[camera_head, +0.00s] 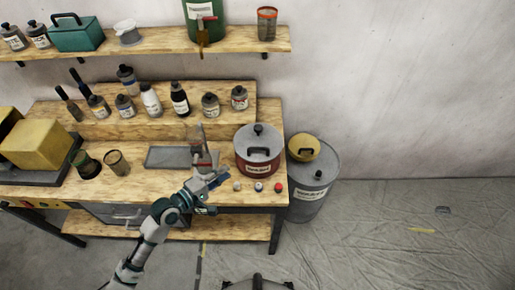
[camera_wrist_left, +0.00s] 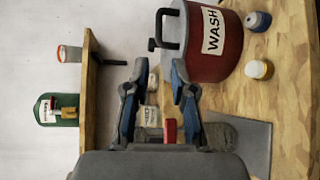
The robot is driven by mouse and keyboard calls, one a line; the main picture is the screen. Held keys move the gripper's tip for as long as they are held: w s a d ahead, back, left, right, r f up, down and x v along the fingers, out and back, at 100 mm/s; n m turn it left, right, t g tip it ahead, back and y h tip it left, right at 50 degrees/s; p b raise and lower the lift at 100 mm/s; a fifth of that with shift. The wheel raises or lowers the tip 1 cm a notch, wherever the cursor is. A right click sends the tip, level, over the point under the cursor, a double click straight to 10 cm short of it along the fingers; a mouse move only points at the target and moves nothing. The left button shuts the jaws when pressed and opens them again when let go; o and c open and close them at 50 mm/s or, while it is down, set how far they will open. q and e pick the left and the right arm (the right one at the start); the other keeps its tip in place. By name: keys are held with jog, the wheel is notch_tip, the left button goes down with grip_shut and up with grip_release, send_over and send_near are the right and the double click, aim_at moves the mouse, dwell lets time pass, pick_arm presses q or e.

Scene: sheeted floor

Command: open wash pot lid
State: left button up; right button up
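The wash pot (camera_head: 257,168) is dark red with a white WASH label and stands on the right end of the bench. Its grey lid (camera_head: 262,139) sits on it with a black knob on top. A black handle (camera_head: 258,152) shows at the pot's front. My right gripper is out of view.
Several small round jars (camera_head: 258,187) stand in front of the pot. A grey tray (camera_head: 168,157) lies left of my gripper. A grey drum (camera_head: 315,185) with a yellow-lidded item (camera_head: 303,149) stands right of the bench. Bottles line the raised step behind.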

aim_at(258, 148)
pick_arm(q)
jog(key=p+x, duration=0.1)
jog(key=x, duration=1.6)
jog(key=shift+w+d, duration=0.15)
jog(key=shift+d, duration=0.05)
jog(key=shift+w+d, duration=0.1)
jog(key=shift+d, duration=0.05)
jog(key=shift+a, duration=0.65)
grip_shut()
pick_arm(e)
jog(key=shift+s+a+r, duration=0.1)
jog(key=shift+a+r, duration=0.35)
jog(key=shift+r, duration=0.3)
